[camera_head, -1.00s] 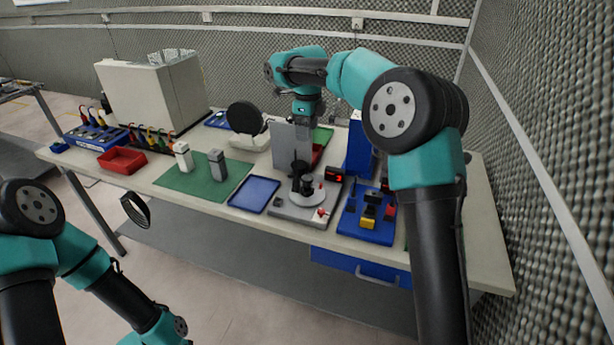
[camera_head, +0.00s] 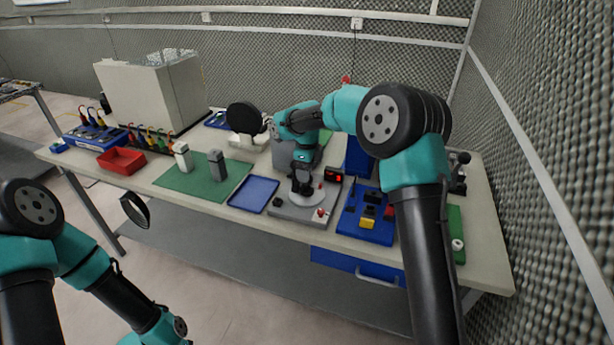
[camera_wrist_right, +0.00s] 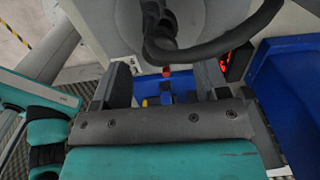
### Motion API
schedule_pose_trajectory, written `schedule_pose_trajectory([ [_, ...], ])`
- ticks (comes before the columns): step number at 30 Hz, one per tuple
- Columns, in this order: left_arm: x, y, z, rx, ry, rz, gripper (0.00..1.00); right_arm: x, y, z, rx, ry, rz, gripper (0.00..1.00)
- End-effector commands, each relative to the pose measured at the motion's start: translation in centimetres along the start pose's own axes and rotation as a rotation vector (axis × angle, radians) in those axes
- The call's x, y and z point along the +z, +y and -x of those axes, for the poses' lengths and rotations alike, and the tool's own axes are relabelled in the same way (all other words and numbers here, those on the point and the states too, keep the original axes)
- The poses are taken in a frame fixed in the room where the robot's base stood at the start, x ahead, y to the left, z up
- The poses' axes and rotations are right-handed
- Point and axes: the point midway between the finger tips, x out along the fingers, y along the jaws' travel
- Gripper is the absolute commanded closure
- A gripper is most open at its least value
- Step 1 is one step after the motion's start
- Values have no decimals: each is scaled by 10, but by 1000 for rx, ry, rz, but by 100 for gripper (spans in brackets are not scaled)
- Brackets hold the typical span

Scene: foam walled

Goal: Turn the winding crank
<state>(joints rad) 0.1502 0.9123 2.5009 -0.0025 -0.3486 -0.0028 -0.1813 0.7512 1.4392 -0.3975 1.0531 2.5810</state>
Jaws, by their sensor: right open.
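The winding device is a grey base (camera_head: 286,211) with a round pale disc (camera_head: 309,197) and dark parts on top, near the table's front edge. A small red knob (camera_head: 321,212) shows at its front right; I cannot clearly make out the crank's shape. My right gripper (camera_head: 302,188) points down over the disc, close to the dark parts. In the right wrist view its two fingers (camera_wrist_right: 160,88) are apart, with nothing clearly between them. A dark curved part (camera_wrist_right: 190,45) crosses the top of that view. Contact is not visible. My left gripper is not clearly in view.
A red-lit display (camera_head: 333,174) stands right of the device. A blue tray (camera_head: 254,193) lies to its left, and a blue fixture (camera_head: 350,222) with yellow and red blocks to its right. A grey upright panel (camera_head: 283,152) stands behind. A green mat (camera_head: 186,180) lies further left.

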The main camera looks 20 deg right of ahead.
Motion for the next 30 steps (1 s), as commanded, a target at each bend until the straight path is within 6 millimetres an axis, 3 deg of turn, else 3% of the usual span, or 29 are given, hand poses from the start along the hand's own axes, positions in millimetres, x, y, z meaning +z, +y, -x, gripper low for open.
schedule_pose_trajectory([
  [6,0,0,0,0,0,0,47,0,0,-24,0,1,2,32],
  [17,0,0,0,0,0,0,47,0,0,-28,-1,0,1,32],
  [30,0,0,0,0,0,0,47,0,0,-28,-1,0,1,74],
])
